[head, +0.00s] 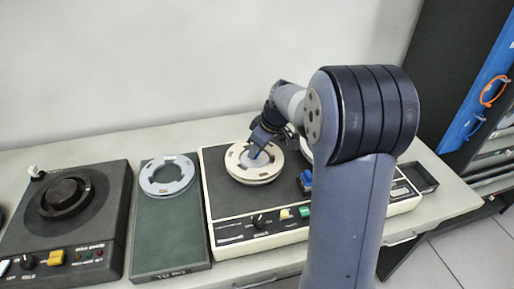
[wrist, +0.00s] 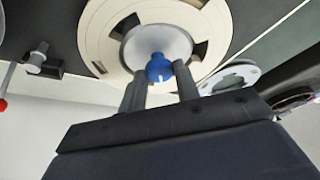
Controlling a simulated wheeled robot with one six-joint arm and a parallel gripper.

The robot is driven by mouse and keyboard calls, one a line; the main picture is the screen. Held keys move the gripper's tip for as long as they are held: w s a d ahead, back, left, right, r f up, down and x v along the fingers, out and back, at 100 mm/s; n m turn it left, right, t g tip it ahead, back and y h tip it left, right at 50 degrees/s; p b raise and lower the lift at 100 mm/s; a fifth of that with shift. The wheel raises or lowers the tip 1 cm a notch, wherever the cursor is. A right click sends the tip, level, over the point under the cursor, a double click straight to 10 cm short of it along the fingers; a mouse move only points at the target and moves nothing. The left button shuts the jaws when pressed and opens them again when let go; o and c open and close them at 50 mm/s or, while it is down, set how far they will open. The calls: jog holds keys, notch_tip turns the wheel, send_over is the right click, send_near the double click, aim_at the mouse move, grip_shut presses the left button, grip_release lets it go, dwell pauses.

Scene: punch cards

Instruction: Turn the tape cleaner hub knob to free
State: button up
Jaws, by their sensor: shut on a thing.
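The tape cleaner (head: 232,208) is a cream-edged unit with a dark top on the bench. A cream reel (head: 240,172) lies on its left hub and fills the upper middle of the wrist view (wrist: 100,38). At its centre is a pale hub with a blue knob (wrist: 159,68). My gripper (wrist: 160,85) is shut on the blue knob, one finger on each side. In the head view my gripper (head: 260,141) reaches down over the reel and covers part of the hub. The marking for free is not readable.
A green-topped box (head: 170,232) with a grey ring (head: 167,176) stands left of the cleaner. A dark unit with a black round hub (head: 64,197) is at the far left. A small open dark tray (head: 418,178) lies at the right. My arm hides the cleaner's right part.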

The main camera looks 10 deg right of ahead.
jog(key=o, duration=1)
jog(key=shift+c, duration=0.2)
jog(key=shift+r, duration=0.1)
jog(key=v, duration=1)
jog(key=shift+r, duration=0.3)
jog(key=x, duration=1.1)
jog(key=shift+s+d, duration=0.1)
jog(key=shift+s, duration=0.05)
jog(key=shift+m, duration=0.3)
